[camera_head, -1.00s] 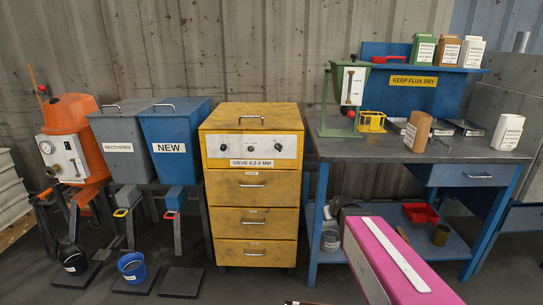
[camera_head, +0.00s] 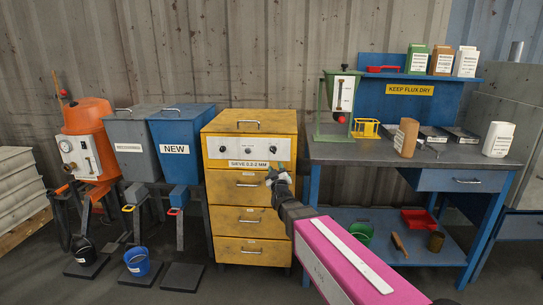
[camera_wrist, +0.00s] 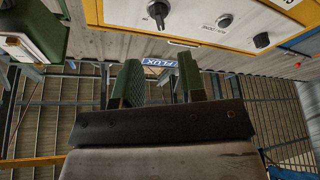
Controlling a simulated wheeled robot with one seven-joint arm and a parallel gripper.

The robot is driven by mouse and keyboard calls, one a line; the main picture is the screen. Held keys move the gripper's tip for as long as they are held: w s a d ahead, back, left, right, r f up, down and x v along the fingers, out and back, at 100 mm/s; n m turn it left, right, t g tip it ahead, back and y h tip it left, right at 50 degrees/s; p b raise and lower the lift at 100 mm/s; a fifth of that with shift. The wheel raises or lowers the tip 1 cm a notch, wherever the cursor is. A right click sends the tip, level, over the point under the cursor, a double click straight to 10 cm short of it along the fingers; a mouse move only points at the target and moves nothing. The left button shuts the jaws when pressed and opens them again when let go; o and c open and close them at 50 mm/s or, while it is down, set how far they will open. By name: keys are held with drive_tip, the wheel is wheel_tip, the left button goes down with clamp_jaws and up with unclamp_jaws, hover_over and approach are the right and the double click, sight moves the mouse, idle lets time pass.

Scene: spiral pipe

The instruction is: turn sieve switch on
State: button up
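The yellow sieve cabinet (camera_head: 249,119) stands in the middle of the head view, labelled "SIEVE 0.2-2 MM". Its white control panel (camera_head: 235,149) carries a left knob (camera_head: 222,149), a middle knob (camera_head: 247,151) and a right knob (camera_head: 273,152). My gripper (camera_head: 278,174) is just below the panel's right end, in front of the upper drawers. In the wrist view its green fingers (camera_wrist: 160,80) are apart with nothing between them. The panel (camera_wrist: 195,12) with its dark-pointer knob (camera_wrist: 158,11) shows beyond the fingertips there.
A blue workbench (camera_head: 350,151) stands to the right, with a green stand (camera_head: 324,115) near its left end. Blue (camera_head: 184,119) and grey (camera_head: 132,128) hoppers stand to the left. Open floor lies in front of the cabinet.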

sight(273, 152)
drive_tip(key=x, duration=1)
drive_tip(key=shift+w+d, duration=0.1)
clamp_jaws()
